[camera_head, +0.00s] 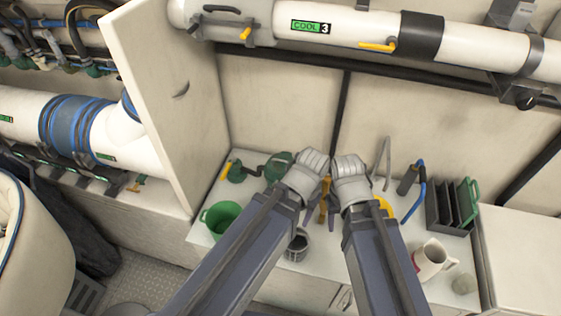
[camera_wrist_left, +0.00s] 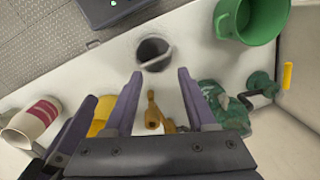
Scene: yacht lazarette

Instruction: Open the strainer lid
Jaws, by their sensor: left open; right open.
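The strainer cannot be picked out for sure. A green fitting (camera_head: 278,166), partly hidden by my left wrist in the head view, may be it; a green body also shows in the left wrist view (camera_wrist_left: 226,106). I cannot make out its lid clearly. My left gripper (camera_wrist_left: 158,78) is open, with an orange-brass piece (camera_wrist_left: 153,116) seen between its fingers; nothing is visibly gripped. The brass piece also shows between my wrists in the head view (camera_head: 323,200). My right gripper (camera_head: 349,168) is open beside the left one, its fingers mostly hidden.
On the counter stand a green bucket (camera_head: 220,217), a dark grey cup (camera_head: 299,244), a mug (camera_head: 430,259), a dark rack (camera_head: 452,206) and a yellow-handled valve (camera_head: 236,172). A raised panel (camera_head: 170,95) is at left. A white pipe (camera_head: 340,30) crosses above.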

